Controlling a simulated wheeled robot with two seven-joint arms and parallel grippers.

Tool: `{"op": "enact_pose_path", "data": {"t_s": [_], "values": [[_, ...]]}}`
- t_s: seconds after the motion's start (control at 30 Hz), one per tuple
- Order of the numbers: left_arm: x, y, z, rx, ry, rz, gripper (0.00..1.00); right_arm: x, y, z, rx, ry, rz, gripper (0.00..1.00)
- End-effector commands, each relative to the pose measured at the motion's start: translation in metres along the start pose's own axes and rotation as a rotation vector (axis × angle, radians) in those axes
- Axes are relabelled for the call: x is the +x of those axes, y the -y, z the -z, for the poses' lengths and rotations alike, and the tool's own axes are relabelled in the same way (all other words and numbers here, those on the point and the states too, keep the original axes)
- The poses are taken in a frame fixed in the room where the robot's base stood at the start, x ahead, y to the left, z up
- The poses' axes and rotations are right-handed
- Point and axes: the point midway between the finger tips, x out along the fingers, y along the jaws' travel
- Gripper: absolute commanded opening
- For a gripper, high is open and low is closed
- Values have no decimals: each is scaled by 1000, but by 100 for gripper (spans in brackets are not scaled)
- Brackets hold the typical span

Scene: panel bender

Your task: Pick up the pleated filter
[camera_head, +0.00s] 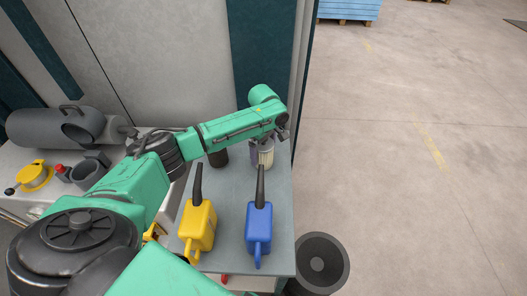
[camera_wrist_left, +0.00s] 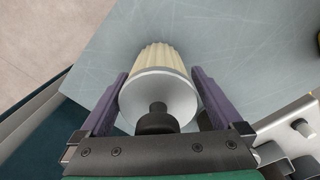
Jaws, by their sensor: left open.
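The pleated filter (camera_head: 266,154) has a cream ribbed body and stands at the far right of the grey bench top, partly hidden by my left gripper (camera_head: 263,146). In the left wrist view the filter (camera_wrist_left: 160,62) shows its pale round end cap with a dark knob towards me. My left gripper (camera_wrist_left: 160,76) is open there, with one purple finger on each side of the filter. The right finger looks very close to the cap; I cannot tell whether either finger touches it. My right gripper is not in view.
A yellow can (camera_head: 198,226) and a blue can (camera_head: 259,222) with dark spouts stand on the bench's near part. A dark cup (camera_head: 218,158) is left of the filter. A round black bin (camera_head: 322,263) stands beside the bench.

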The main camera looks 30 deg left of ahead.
Motion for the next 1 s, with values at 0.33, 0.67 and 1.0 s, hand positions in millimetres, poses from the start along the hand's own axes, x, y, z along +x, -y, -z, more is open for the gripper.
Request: {"op": "enact_pose_path", "data": {"t_s": [0.33, 0.67, 1.0], "values": [[0, 0, 0, 0, 0, -1, 14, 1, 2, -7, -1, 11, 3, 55], [-10, -1, 0, 0, 1, -2, 14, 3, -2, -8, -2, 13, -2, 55], [-106, -2, 0, 1, 2, -11, 14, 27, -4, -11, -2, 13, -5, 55]]}}
